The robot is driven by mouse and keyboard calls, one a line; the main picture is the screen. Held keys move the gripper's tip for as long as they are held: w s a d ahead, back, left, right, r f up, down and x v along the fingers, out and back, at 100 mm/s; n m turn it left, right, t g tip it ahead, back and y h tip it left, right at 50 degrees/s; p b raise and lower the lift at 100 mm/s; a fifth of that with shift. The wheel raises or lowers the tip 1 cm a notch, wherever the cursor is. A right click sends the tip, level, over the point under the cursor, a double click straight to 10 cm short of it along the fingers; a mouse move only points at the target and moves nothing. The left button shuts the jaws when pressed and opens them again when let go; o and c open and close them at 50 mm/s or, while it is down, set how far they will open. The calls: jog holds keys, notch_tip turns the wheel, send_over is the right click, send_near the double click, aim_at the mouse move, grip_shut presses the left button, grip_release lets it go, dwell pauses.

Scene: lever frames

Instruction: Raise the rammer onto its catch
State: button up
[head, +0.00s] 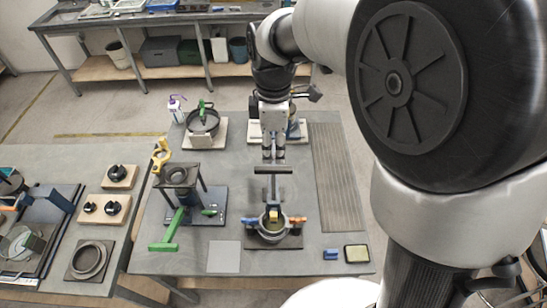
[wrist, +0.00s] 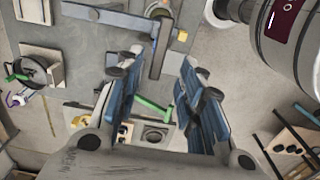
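The rammer (head: 273,187) stands upright at the front middle of the bench, with a dark crossbar (head: 273,170) on top. Its lower end goes down into a round grey mould (head: 271,234) with blue and orange clamps at its sides. My gripper (head: 273,151) points down above the crossbar, apparently apart from it. In the wrist view my gripper (wrist: 162,70) has its two blue-padded fingers spread with nothing held between them. A dark bar, seemingly the crossbar (wrist: 157,58), shows beyond the fingertips. The catch cannot be made out.
A stand with a green lever (head: 172,228) is left of the rammer. A pan with a green handle (head: 203,122) sits behind it. A ribbed mat (head: 336,175) lies right, mostly clear. A blue block (head: 330,254) and yellow-topped pad (head: 356,253) lie at the front right.

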notch_tip(320, 180, up, 3)
jog(key=shift+f, duration=0.1)
jog(key=shift+f, duration=0.1)
dwell(0.7)
jog(key=s+d+f+m+t+b, duration=0.2)
jog(key=s+d+f+m+b, duration=0.4)
jog(key=b, duration=0.6)
jog(key=s+d+f+m+t+b, duration=0.2)
jog(key=s+d+f+m+b, duration=0.4)
jog(key=s+f+m+b, duration=0.5)
jog(key=s+f+b, duration=0.1)
jog(key=s+f, duration=0.1)
jog(key=shift+s+m+t, duration=0.3)
jog(key=shift+r, duration=0.1)
jog(key=shift+c, duration=0.5)
